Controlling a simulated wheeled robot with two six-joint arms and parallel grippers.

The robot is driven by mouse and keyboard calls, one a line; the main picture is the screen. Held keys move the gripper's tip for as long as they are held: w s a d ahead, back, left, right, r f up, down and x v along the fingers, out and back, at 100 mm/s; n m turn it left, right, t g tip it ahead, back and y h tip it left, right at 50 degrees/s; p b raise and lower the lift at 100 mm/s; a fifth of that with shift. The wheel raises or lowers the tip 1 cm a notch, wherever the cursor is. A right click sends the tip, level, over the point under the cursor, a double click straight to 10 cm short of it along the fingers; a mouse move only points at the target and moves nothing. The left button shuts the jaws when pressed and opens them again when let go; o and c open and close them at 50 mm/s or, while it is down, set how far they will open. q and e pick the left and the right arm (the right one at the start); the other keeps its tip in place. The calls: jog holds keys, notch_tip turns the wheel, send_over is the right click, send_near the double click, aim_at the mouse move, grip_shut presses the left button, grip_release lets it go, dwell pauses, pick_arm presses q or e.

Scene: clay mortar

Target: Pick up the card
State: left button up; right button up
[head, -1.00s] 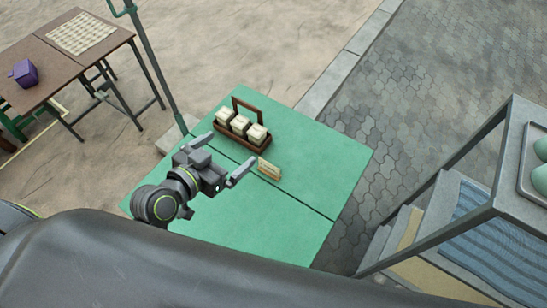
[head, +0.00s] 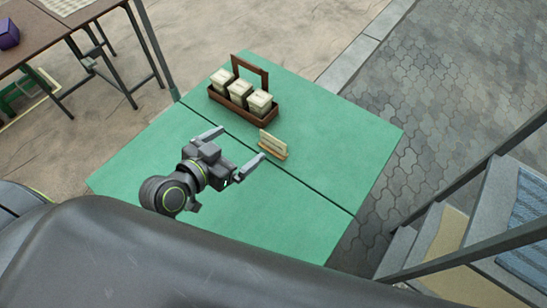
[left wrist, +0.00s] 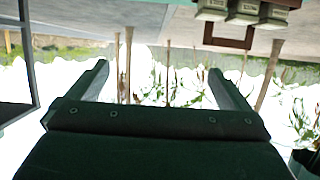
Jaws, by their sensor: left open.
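The card (head: 273,141) is a small cream piece standing upright in a wooden holder (head: 277,153) on the green table. My left gripper (head: 237,147) is open and empty, to the left of the card; its right finger is close to the holder in the picture, and I cannot tell whether they touch. The left wrist view shows both fingers (left wrist: 155,82) spread with nothing between them; the card is not in that view. My right gripper is not in view.
A wooden caddy (head: 243,103) with a handle and several cream containers stands behind the card on the green table (head: 335,135). A grey-framed shelf (head: 470,215) stands at right. A brown table (head: 45,48) with a purple box (head: 8,34) is at upper left.

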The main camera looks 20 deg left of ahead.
pick_arm(q)
jog(key=b, duration=0.6)
send_near(273, 138)
jog(key=x, duration=0.6)
jog(key=shift+w+d+f, duration=0.1)
jog(key=shift+w+d, duration=0.05)
jog(key=shift+w, duration=0.1)
jog(key=shift+x, duration=2.75)
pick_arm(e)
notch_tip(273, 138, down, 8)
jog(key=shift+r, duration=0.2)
pick_arm(q)
jog(key=c, duration=0.8)
